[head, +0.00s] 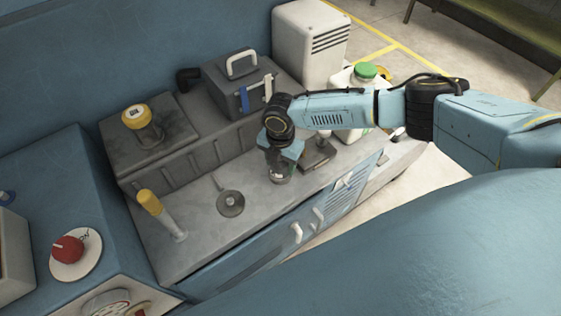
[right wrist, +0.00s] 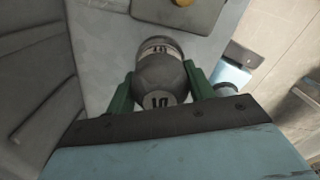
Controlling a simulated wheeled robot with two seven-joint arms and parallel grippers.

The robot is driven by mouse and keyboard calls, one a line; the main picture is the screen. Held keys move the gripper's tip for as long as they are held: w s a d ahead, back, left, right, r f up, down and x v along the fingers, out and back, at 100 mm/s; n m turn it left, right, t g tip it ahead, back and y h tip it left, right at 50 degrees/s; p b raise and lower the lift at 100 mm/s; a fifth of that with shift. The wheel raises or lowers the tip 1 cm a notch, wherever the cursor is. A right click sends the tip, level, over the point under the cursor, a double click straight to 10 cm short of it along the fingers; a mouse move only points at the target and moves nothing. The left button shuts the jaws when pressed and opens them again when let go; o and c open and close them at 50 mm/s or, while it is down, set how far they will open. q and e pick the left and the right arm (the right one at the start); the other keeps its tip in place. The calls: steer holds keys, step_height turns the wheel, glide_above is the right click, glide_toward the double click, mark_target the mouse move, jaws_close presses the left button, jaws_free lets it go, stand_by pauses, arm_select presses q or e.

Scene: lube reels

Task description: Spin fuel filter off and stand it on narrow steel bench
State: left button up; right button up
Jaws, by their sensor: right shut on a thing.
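The fuel filter is a dark grey rounded canister (right wrist: 160,80) with a pale label band, seen in the right wrist view between two green fingers. My right gripper (right wrist: 159,88) is shut on it. In the head view the right gripper (head: 279,165) points down over the grey worktop, and the filter (head: 278,176) shows just below it, partly covered. I cannot tell whether the filter touches the surface. A grey worktop (head: 195,255) on a blue cabinet runs under it. I cannot tell for sure which surface is the narrow steel bench. My left gripper is not in view.
A round metal disc (head: 230,203) and a yellow-handled tool (head: 160,213) are left of the gripper. A dark box (head: 240,85), a yellow-capped part (head: 136,116) and a green-capped white container (head: 362,85) stand behind. A dark flat block (head: 319,155) lies close on the right.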

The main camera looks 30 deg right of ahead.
steer(key=shift+s+f, duration=0.25)
steer(key=n, duration=0.5)
steer(key=shift+b, duration=0.3)
steer(key=o, duration=1.2)
steer(key=shift+w, duration=0.15)
steer(key=shift+c, duration=0.2)
steer(key=shift+r, duration=0.1)
